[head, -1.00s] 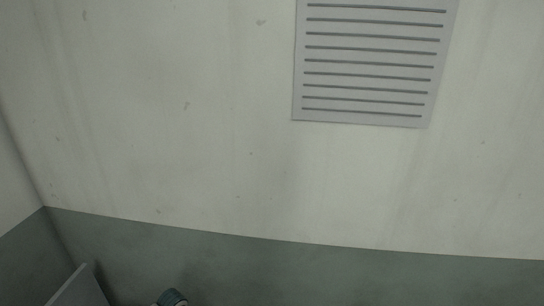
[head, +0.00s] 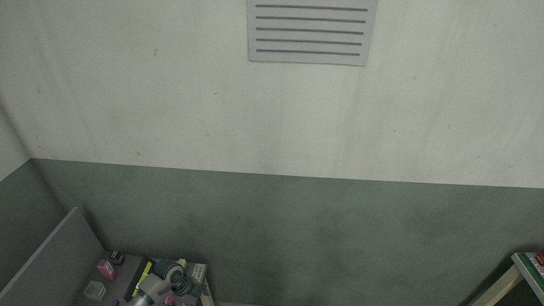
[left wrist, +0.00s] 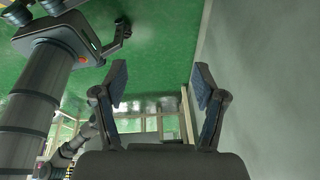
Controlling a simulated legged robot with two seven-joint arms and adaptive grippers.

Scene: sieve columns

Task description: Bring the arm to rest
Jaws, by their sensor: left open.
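My left gripper (left wrist: 160,88) shows in the left wrist view with its two fingers spread apart and nothing between them. Beyond the fingers are a green floor (left wrist: 165,45) and a plain grey wall (left wrist: 262,70) on the right. In the head view part of an arm of mine shows at the bottom left, above a dark surface with small items; its gripper cannot be made out there. My right gripper is not identifiable in either view.
In the head view, small items, including a pink one (head: 106,268) and a clear one (head: 95,290), sit beside a grey panel (head: 50,262). A shelf edge (head: 498,287) shows at the bottom right. A slatted vent (head: 311,35) is on the wall.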

